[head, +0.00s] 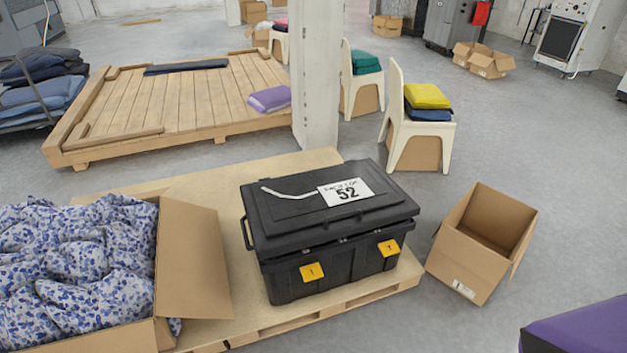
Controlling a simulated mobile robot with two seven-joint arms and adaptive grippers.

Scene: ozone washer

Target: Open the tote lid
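The black tote (330,266) stands on a low wooden pallet in the middle of the head view. Its black lid (290,212) lies down over the top of the tote. Neither of my grippers shows in this view.
A cardboard box of blue-patterned cloth (80,258) stands left of the tote. An open empty cardboard box (484,240) is on the floor at right. A white pillar (316,80) and chairs with folded cloth (419,123) stand behind. A purple-topped object (580,328) fills the lower right corner.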

